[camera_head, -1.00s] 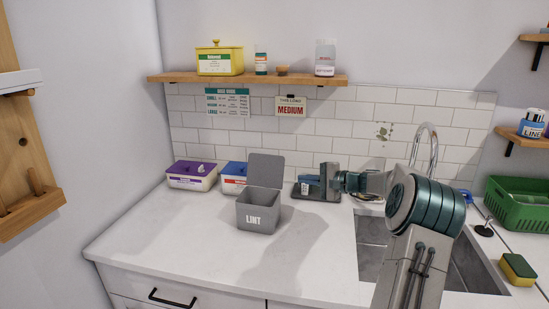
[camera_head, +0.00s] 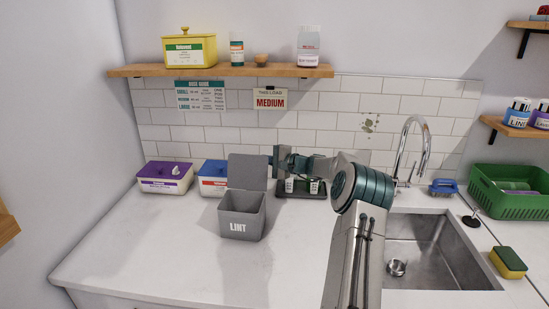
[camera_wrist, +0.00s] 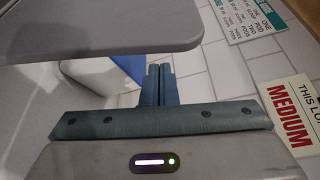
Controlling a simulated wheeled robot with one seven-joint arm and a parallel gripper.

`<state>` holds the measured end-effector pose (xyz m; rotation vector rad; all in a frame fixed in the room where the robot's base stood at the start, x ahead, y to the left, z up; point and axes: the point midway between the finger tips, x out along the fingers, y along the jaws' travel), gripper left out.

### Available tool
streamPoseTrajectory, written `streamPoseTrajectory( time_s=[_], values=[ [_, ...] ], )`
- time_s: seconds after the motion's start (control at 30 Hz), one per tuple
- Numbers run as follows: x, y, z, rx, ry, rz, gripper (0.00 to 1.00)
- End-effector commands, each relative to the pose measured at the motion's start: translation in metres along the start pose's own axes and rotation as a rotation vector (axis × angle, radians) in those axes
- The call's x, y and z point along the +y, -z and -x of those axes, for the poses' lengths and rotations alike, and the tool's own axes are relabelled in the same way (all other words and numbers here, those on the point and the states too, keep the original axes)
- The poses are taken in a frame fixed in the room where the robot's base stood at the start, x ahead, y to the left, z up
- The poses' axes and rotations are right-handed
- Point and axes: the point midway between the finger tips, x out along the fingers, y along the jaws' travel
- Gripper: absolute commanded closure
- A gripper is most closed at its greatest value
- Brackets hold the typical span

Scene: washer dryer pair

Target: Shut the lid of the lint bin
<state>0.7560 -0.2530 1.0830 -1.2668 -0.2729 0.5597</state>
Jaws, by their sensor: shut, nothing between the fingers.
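The grey lint bin (camera_head: 242,222), marked LINT, stands on the white counter. Its grey lid (camera_head: 248,172) is open and stands up at the back of the bin. My gripper (camera_head: 275,160) is at the right edge of the lid, high on it; whether it touches cannot be told. In the wrist view the lid (camera_wrist: 85,25) fills the upper left as a large grey panel. My gripper's fingers (camera_wrist: 157,72) are together there, with nothing between them, just past the lid's edge.
A purple-lidded tub (camera_head: 165,178) and a blue-lidded tub (camera_head: 213,180) stand behind and left of the bin. A dark tray (camera_head: 300,190) is under my arm. The sink (camera_head: 430,250) and green basket (camera_head: 510,190) are right. The counter left of the bin is clear.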

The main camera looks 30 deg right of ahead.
Motion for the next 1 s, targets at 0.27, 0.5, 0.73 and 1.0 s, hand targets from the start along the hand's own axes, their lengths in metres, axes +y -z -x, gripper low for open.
streamPoseTrajectory(
  time_s=[0.27,0.5,0.73,1.0],
  values=[
    [-0.002,-0.028,0.005,-0.003,-0.001,0.000,1.00],
    [0.000,-0.038,0.009,-0.002,-0.001,0.000,1.00],
    [0.001,-0.039,0.009,-0.003,-0.001,0.000,1.00],
    [0.001,-0.037,0.011,0.001,0.002,0.006,1.00]
  ],
)
